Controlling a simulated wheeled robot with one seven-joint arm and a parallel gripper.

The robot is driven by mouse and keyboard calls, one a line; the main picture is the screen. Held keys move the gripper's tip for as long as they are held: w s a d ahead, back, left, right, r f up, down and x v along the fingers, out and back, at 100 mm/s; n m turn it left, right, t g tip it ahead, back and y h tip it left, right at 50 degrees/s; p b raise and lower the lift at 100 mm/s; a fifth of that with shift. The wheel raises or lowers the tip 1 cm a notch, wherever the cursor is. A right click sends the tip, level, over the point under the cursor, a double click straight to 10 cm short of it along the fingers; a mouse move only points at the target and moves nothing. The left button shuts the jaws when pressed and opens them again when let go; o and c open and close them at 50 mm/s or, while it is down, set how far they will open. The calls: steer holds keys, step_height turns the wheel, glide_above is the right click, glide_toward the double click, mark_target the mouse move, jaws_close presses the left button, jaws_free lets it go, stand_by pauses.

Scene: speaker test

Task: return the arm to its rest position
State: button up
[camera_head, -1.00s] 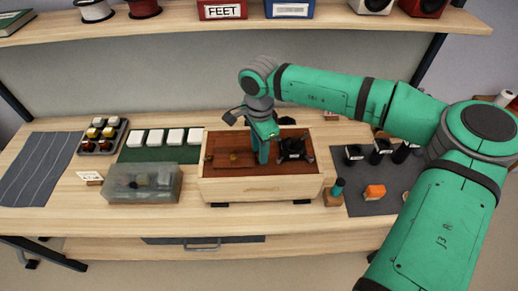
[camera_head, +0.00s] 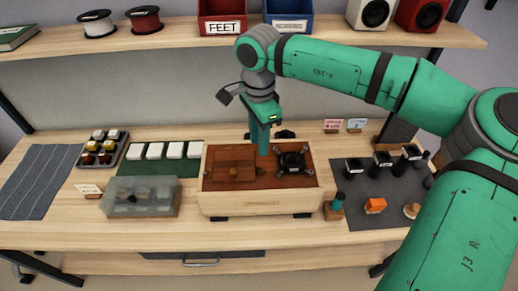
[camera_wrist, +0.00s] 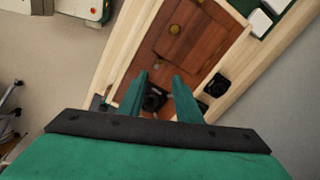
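My arm reaches in from the right over the workbench in the head view. My gripper (camera_head: 263,152) points down above the back part of a pale wooden box (camera_head: 260,203). In the wrist view, the fingers of my gripper (camera_wrist: 160,77) are apart with a clear gap and nothing held between them. The box has a red-brown panel (camera_head: 229,173) inside it. A black round part with several arms (camera_head: 292,162) sits on the right of that panel. In the wrist view the same black part (camera_wrist: 153,100) shows between and below the fingers.
A clear lidded case (camera_head: 140,197) stands left of the box, with white blocks (camera_head: 173,150) on a green mat behind. Black cylinders (camera_head: 382,160) and an orange block (camera_head: 375,205) stand on a dark mat at right. A shelf (camera_head: 190,40) with bins and speakers runs behind my arm.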

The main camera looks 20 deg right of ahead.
steer(key=shift+r, duration=0.35)
